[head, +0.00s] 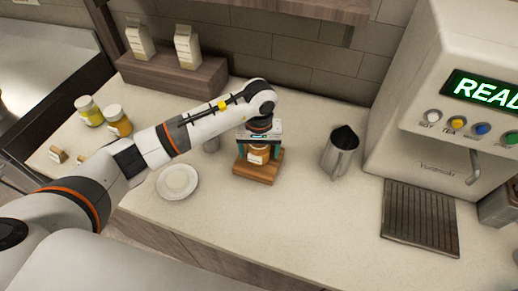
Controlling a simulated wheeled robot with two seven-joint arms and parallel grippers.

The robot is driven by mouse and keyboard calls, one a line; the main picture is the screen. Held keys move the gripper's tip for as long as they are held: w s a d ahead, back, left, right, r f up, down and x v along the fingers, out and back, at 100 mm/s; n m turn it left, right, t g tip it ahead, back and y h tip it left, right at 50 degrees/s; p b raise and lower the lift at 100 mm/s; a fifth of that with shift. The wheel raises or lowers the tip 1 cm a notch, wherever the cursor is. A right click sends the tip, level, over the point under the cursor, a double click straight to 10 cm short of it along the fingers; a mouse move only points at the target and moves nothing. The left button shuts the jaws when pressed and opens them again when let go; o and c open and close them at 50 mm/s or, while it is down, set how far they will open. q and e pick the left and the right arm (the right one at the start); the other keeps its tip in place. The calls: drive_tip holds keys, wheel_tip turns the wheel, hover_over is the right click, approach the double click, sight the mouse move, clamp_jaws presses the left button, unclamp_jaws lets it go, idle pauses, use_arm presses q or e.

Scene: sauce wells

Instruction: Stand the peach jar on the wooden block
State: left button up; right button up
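The peach jar (258,155), brownish orange with a pale label, is upright at the wooden block (253,172). It appears to stand on the block's top, though contact is hard to make out. My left gripper (259,151) points down over the jar, with one teal finger on each side of it. The gripper body hides the jar's upper part. I cannot tell whether the fingers touch the jar or stand slightly apart. My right gripper is not in view.
A white saucer (177,182) lies left of the block, and a metal pitcher (339,155) stands to the right. Two jars (90,112) (118,122) stand at the left. A coffee machine (435,135) with a drip tray (420,217) fills the right. The front counter is clear.

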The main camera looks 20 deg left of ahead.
use_arm(q)
drive_tip(key=shift+r, duration=0.3)
drive_tip(key=shift+r+b, duration=1.85)
drive_tip(key=shift+r, duration=4)
